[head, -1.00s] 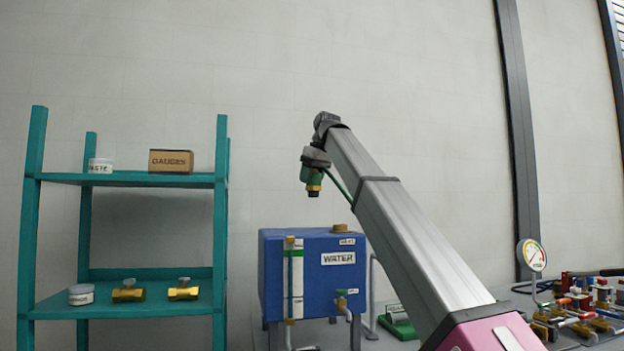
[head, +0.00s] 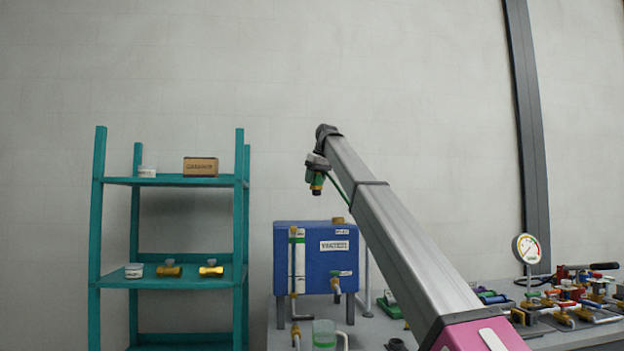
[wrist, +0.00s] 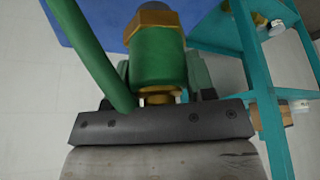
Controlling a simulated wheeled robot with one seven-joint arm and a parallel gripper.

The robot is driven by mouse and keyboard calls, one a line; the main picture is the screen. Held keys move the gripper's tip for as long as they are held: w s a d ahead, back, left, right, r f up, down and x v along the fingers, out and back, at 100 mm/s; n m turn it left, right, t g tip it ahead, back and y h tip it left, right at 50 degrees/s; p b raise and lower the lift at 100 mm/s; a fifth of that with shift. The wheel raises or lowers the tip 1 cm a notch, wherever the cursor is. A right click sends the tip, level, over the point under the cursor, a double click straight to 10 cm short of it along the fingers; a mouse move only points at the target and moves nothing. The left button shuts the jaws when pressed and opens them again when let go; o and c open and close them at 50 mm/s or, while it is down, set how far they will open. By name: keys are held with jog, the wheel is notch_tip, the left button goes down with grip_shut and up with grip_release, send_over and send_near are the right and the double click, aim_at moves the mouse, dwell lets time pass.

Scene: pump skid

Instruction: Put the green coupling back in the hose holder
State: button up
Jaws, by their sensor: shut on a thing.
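The green coupling (head: 316,182) hangs in my gripper (head: 318,168), high above and in front of the blue water tank. It has a green body and a brass end that points down in the head view. In the wrist view the green coupling (wrist: 158,55) fills the top middle, with its brass hex collar at the far end. My gripper (wrist: 160,85) is shut on it, with grey-green fingers on both sides. A green hose runs from it along my arm. I cannot pick out the hose holder for certain.
The blue water tank (head: 340,258) stands on a grey bench (head: 368,335). A teal shelf (head: 170,182) at left holds a box, jars and brass valves. A dial gauge (head: 527,250) and many valves stand at right.

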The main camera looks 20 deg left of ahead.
jog(key=s+d+f+m+t, duration=0.1)
jog(key=s+d, duration=0.1)
jog(key=d, duration=0.9)
jog(key=s+d+f+m, duration=0.1)
jog(key=d+f+m, duration=0.1)
jog(key=d, duration=0.8)
jog(key=d+f, duration=0.3)
jog(key=f, duration=0.9)
jog(key=d+f+m+h, duration=0.1)
jog(key=d+f, duration=0.2)
jog(key=f, duration=1)
jog(key=s+d+f, duration=0.1)
jog(key=d+f, duration=0.2)
jog(key=f, duration=1)
jog(key=shift+f+m, duration=0.15)
jog(key=shift+m, duration=0.25)
jog(key=shift+n, duration=0.3)
jog(key=shift+s+f, duration=0.1)
jog(key=shift+f, duration=2.35)
